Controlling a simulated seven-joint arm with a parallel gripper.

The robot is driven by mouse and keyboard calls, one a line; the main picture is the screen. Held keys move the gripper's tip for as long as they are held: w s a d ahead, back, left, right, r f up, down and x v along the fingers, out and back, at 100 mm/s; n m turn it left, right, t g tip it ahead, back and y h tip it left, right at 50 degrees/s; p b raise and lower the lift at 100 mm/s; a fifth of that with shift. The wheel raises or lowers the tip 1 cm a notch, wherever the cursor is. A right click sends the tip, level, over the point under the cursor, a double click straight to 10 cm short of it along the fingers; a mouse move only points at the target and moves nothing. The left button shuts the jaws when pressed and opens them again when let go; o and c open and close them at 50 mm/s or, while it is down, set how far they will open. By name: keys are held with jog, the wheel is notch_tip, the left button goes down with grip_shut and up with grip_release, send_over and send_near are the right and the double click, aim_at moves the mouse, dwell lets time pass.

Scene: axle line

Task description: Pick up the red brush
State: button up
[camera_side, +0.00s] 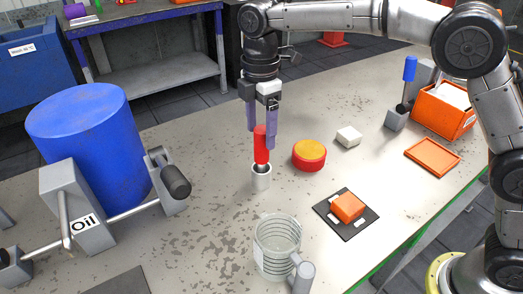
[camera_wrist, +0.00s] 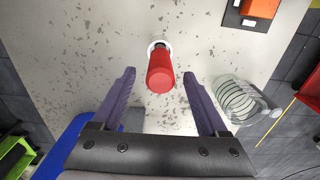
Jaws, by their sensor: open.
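In the wrist view the fingers (camera_wrist: 158,75) are spread to the left and right of the handle, with gaps on both sides.
A glass jug (camera_side: 277,247) stands in front of the cup. A red tin with a yellow top (camera_side: 309,154) and a white block (camera_side: 348,136) lie to the right. An orange block (camera_side: 347,206) sits on a dark mat. A blue oil drum (camera_side: 92,140) is at left.

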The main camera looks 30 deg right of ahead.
aim_at(261, 149)
jog(key=shift+f, duration=2.95)
jog(key=shift+c, duration=0.2)
grip_shut()
